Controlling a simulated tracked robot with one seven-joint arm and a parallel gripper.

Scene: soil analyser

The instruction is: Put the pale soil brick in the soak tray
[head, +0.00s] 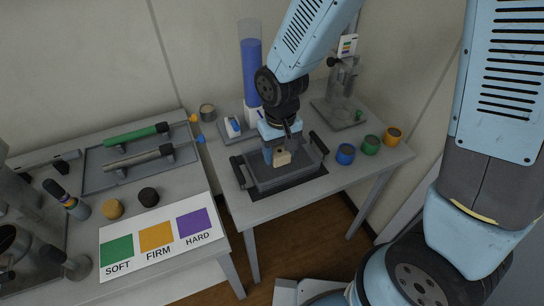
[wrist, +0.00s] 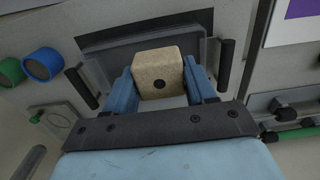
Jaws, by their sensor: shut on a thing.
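The pale soil brick (head: 282,157) is a tan block with a dark round spot on one face. My gripper (head: 274,150) is shut on it, and the wrist view shows the brick (wrist: 158,73) between the two blue fingers (wrist: 160,88). The grey soak tray (head: 262,190) with dark handles stands on the right-hand table. In the head view the brick is over the tray. In the wrist view the tray (wrist: 100,75) shows behind the brick. I cannot tell whether the brick touches the tray floor.
Blue (head: 345,154), green (head: 370,145) and orange (head: 393,135) pots stand right of the tray. A tall blue-filled cylinder (head: 251,75) stands behind it. A colour chart (head: 160,237) lies on the left table, near a rack with green and grey tools (head: 136,135). A gap separates the tables.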

